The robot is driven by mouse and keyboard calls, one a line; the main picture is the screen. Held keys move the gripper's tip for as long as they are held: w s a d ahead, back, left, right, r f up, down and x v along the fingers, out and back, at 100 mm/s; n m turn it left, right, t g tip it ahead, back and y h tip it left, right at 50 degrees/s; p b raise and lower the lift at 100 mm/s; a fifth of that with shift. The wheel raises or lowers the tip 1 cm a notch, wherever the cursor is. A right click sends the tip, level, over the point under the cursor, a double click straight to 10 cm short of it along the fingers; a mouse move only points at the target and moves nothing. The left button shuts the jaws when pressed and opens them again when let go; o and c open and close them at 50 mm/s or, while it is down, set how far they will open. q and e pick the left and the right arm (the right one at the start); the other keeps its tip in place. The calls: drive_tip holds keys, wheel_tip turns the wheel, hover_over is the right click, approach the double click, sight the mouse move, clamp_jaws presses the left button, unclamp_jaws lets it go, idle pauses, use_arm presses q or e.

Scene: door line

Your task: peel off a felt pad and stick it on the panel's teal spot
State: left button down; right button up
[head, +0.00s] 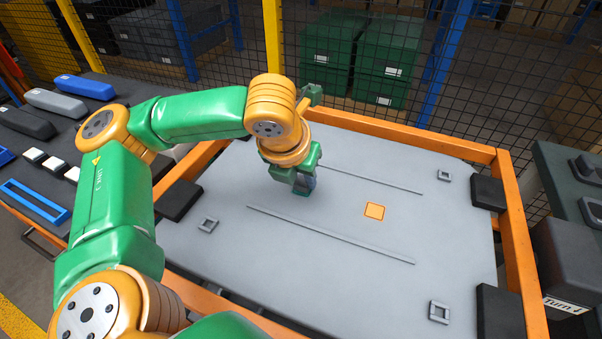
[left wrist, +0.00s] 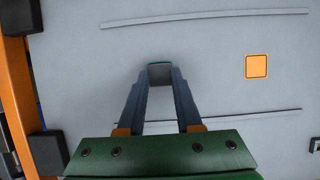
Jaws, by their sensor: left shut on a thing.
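The large grey panel (head: 330,255) lies in an orange frame. My left gripper (head: 304,190) points down at the panel's left-middle part, its tips at or just above the surface. In the left wrist view its fingers (left wrist: 159,78) are shut on a small dark grey piece, the felt pad (left wrist: 159,70). Whether the pad touches the panel I cannot tell. Thin teal edges show beside the fingertips in the left wrist view; the teal spot is otherwise hidden under the gripper. An orange square spot (head: 374,211) lies bare to the right. My right gripper is not in view.
Two thin raised ribs (head: 330,235) cross the panel, and small square fittings (head: 439,312) sit near its corners. Black blocks (head: 488,193) stand at the frame's sides. A dark bench (head: 40,130) with bars and white blocks is at left. A mesh fence stands behind.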

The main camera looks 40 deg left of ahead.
use_arm(q)
drive_tip(key=shift+f, duration=0.25)
idle(0.7)
drive_tip(key=shift+r+p, duration=0.1)
drive_tip(key=shift+p, duration=0.55)
drive_tip(key=shift+f, duration=0.3)
idle(0.4)
drive_tip(key=c, duration=0.5)
unclamp_jaws()
drive_tip(key=p+v, duration=0.1)
drive_tip(key=v, duration=0.6)
